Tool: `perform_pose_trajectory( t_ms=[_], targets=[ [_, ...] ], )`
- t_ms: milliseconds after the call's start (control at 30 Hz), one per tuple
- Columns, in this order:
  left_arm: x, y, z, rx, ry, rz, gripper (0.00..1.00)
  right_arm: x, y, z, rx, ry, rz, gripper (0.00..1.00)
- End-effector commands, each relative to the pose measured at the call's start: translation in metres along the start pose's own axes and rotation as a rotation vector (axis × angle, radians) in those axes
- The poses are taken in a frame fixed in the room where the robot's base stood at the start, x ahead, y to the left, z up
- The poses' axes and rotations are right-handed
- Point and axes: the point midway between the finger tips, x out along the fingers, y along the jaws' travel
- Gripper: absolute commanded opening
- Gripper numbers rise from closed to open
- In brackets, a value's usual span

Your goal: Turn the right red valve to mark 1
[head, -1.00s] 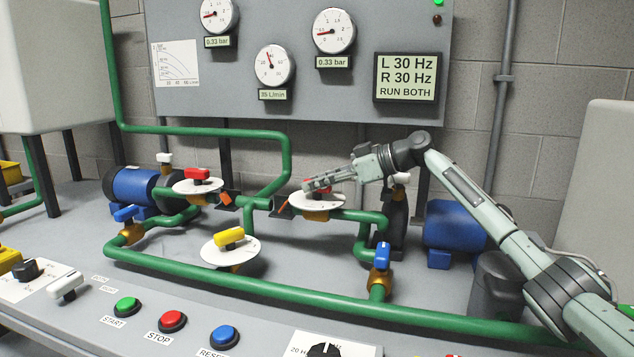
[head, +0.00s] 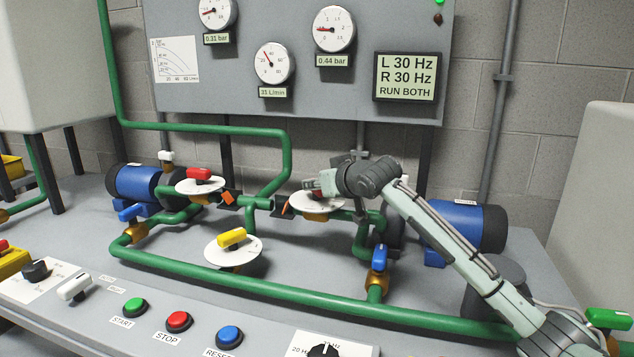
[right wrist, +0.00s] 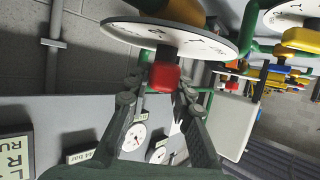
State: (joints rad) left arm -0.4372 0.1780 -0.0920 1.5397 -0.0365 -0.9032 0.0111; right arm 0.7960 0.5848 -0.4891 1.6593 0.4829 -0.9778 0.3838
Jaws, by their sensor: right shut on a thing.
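The right red valve (head: 309,184) sits on a white round dial (head: 317,206) in the middle of the pipework; my right gripper (head: 322,184) covers most of its handle. In the right wrist view the red handle (right wrist: 163,77) stands between the two fingers of my right gripper (right wrist: 164,84), which is shut on it. The dial (right wrist: 190,40) behind it carries dark marks, but I cannot read which mark the handle points to. The left red valve (head: 199,175) stands on its own dial, untouched. My left gripper is not in view.
A yellow valve (head: 232,237) and a blue valve (head: 379,257) stand near the front green pipe (head: 270,286). The gauge panel (head: 300,95) hangs behind, reading 0.31 bar, 31 L/min and 0.44 bar. Buttons, including red STOP (head: 178,321), line the front console.

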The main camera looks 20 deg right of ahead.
Motion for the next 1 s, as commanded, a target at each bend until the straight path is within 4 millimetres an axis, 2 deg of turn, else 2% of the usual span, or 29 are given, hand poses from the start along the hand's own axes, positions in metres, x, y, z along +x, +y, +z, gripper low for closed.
perform_pose_trajectory(
  t_ms=[400, 967, 1000],
  targets=[
    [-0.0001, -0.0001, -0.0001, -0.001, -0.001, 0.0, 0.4, 0.0009, -0.0012, 0.0025, 0.081, -0.007, 0.185, 0.0],
    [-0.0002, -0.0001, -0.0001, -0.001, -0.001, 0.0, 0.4, 0.0014, -0.0002, 0.0041, 0.092, -0.011, 0.216, 0.0],
    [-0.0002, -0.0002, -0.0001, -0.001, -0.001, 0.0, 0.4, 0.0014, -0.0002, 0.0042, 0.092, -0.011, 0.216, 0.23]
  ],
)
